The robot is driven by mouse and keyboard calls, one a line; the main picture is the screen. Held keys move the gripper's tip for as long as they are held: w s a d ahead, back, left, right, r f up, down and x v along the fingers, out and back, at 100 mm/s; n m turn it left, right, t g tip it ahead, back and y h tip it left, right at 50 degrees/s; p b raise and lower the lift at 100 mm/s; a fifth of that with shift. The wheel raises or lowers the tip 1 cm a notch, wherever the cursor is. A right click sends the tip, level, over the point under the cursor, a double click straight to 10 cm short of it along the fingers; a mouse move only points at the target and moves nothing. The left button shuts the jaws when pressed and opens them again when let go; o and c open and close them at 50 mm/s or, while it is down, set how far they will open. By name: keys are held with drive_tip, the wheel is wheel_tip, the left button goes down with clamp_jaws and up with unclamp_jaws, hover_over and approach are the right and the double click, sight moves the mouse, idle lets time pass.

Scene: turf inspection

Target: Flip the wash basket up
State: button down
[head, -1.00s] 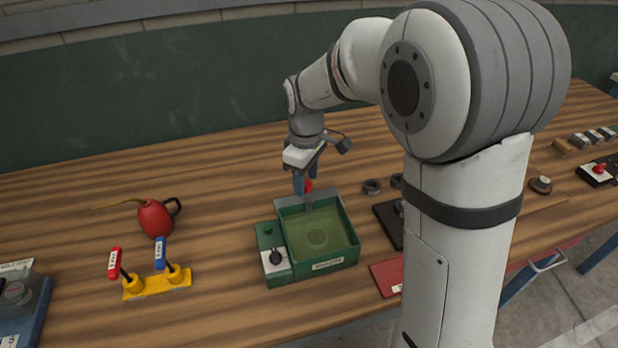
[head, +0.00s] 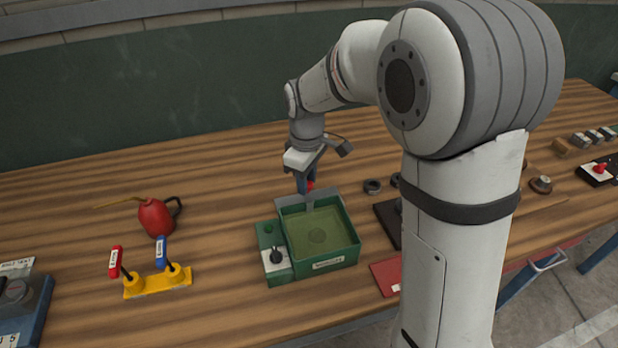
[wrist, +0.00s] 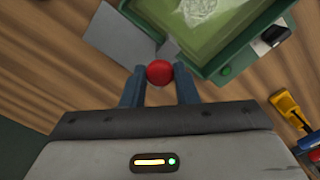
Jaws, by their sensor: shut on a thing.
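The green wash tub (head: 347,254) stands on the bench with murky greenish liquid in it. A faint round mesh shape, seemingly the basket (head: 317,236), shows low in the liquid; it also shows in the wrist view (wrist: 205,12). A grey bracket (wrist: 118,38) at the tub's back edge leads up to a red ball knob (wrist: 159,71). My gripper (wrist: 160,76) is shut on the red knob, one blue finger on each side. In the head view my gripper (head: 307,184) is above the tub's back edge, and its fingers partly hide the knob.
A red oil can (head: 156,217) and a yellow base (head: 158,283) with red and blue levers stand left of the tub. Dark rings (head: 373,186) and a red plate (head: 386,277) lie to its right. The bench behind the tub is clear.

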wheel_tip(320, 180, up, 5)
drive_tip(key=p, duration=0.3)
drive_tip(key=shift+w, duration=0.15)
drive_tip(key=c, duration=1.5)
unclamp_jaws()
drive_tip(key=o, duration=0.3)
drive_tip(key=shift+o, duration=0.2)
wheel_tip(320, 180, up, 8)
drive_tip(key=shift+f+b, duration=0.15)
drive_tip(key=shift+b, duration=0.2)
